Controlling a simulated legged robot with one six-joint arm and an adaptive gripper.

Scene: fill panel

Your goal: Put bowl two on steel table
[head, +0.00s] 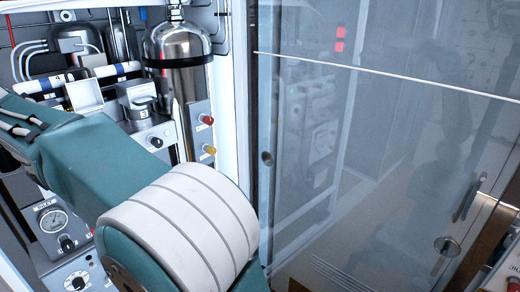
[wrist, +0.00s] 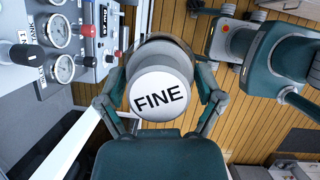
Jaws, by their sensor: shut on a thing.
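My gripper (wrist: 163,72) is shut on a round grey vessel (wrist: 160,50), with one finger on each side of it. The vessel's white round face (wrist: 160,95) reads "FINE" and points toward the wrist camera. No number two shows on it, so I cannot tell whether it is bowl two. The gripper and vessel are not visible in the head view, where my teal and white arm fills the lower left. I cannot pick out the steel table in either view.
The head view has a steel cylinder (head: 178,60), a small container marked 3 (head: 140,105) and a gauge panel (head: 55,225) at left. A glass door (head: 390,150) stands at right. The wrist view shows gauges (wrist: 58,30) at left and wooden floor (wrist: 175,14).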

